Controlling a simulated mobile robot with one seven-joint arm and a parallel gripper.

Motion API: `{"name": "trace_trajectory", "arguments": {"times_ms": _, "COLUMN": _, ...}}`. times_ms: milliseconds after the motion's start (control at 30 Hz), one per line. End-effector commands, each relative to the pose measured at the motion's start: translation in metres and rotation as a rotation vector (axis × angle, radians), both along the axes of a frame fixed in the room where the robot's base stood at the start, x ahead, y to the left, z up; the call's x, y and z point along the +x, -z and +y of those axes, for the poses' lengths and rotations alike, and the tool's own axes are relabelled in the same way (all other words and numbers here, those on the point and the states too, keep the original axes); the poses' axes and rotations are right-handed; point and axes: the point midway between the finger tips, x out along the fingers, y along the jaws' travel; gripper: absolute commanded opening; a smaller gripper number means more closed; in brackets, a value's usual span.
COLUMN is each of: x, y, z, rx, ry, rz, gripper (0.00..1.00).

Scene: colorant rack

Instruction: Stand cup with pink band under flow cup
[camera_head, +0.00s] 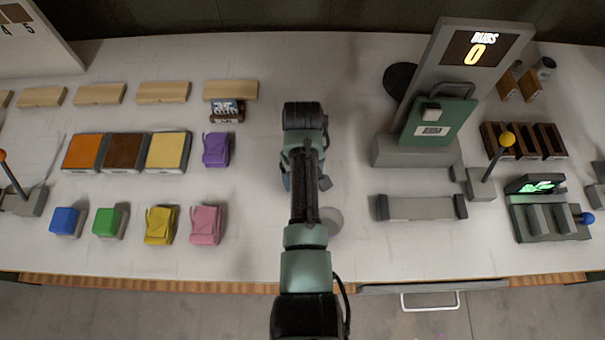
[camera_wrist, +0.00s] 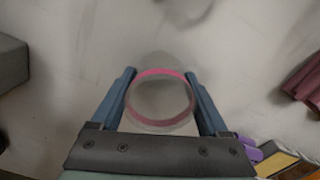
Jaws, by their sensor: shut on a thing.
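The cup with the pink band (camera_wrist: 160,118) is a clear, round cup, seen from above in the wrist view. My gripper (camera_wrist: 163,75) is shut on it, with one blue finger on each side. In the head view my arm covers most of the gripper (camera_head: 306,184), near the middle of the table. A pale grey round shape (camera_head: 331,221) shows beside the arm there. I cannot tell if it is the cup or a shadow. I cannot make out the flow cup in either view.
To the right stand a grey stand with a green panel (camera_head: 437,121), a low grey bar (camera_head: 420,208) and a yellow-knobbed lever (camera_head: 483,185). To the left are coloured tiles (camera_head: 126,152) and a pink pouch (camera_head: 205,224). The table around the arm is mostly clear.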

Motion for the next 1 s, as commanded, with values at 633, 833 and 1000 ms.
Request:
{"name": "trace_trajectory", "arguments": {"times_ms": 633, "x": 0.0, "y": 0.002, "z": 0.0, "rx": 0.0, "ry": 0.0, "rz": -0.001, "gripper": 1.0}}
{"name": "trace_trajectory", "arguments": {"times_ms": 833, "x": 0.002, "y": -0.016, "z": 0.0, "rx": 0.001, "ry": 0.0, "rz": -0.004, "gripper": 1.0}}
{"name": "trace_trajectory", "arguments": {"times_ms": 1000, "x": 0.002, "y": -0.051, "z": 0.0, "rx": 0.001, "ry": 0.001, "rz": -0.007, "gripper": 1.0}}
